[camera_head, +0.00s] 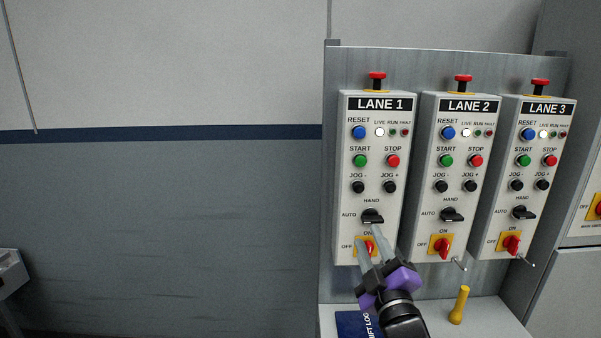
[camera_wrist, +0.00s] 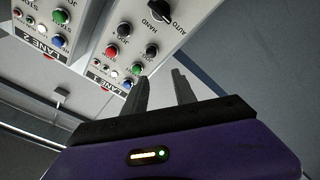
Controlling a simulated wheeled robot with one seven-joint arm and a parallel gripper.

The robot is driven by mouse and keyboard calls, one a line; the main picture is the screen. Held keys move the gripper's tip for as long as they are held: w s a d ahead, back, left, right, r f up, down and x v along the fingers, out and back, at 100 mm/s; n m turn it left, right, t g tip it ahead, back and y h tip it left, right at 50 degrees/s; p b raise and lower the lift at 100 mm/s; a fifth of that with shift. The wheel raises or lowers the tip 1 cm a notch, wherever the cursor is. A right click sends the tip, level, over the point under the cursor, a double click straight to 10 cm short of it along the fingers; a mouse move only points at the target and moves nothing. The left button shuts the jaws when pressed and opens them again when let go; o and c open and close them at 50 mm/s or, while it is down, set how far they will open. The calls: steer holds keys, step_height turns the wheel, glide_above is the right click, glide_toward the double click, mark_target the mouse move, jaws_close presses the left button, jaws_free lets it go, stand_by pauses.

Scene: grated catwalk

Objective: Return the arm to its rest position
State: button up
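My gripper (camera_head: 368,244), purple with grey fingers, is raised in front of the lower part of the LANE 1 box (camera_head: 348,138) in the head view. Its fingers are apart with nothing between them. They partly cover the red and yellow ON/OFF switch (camera_head: 359,243) and reach up near the black AUTO/HAND knob (camera_head: 371,215). I cannot tell whether a fingertip touches the box. In the wrist view the two fingers (camera_wrist: 160,92) stand apart, with the LANE 1 box (camera_wrist: 135,48) beyond them.
The LANE 2 box (camera_head: 425,138) and LANE 3 box (camera_head: 506,133) stand to the right on the same metal panel (camera_head: 335,75). A ledge (camera_head: 490,318) below holds a yellow peg-like handle (camera_head: 460,305) and a dark blue book (camera_head: 352,325). The wall at left is clear.

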steer(key=s+d+f+m+g, duration=0.1)
steer(key=s+f+m, duration=0.3)
steer(key=s, duration=1.3)
steer(key=s+d+f+m+g+h, duration=0.1)
steer(key=s+f, duration=0.5)
steer(key=s, duration=1.1)
steer(key=s+d+f+m+g, duration=0.3)
steer(key=s+f+m, duration=0.3)
steer(key=s, duration=1.2)
steer(key=shift+m+g+h, duration=0.4)
steer(key=shift+m, duration=0.1)
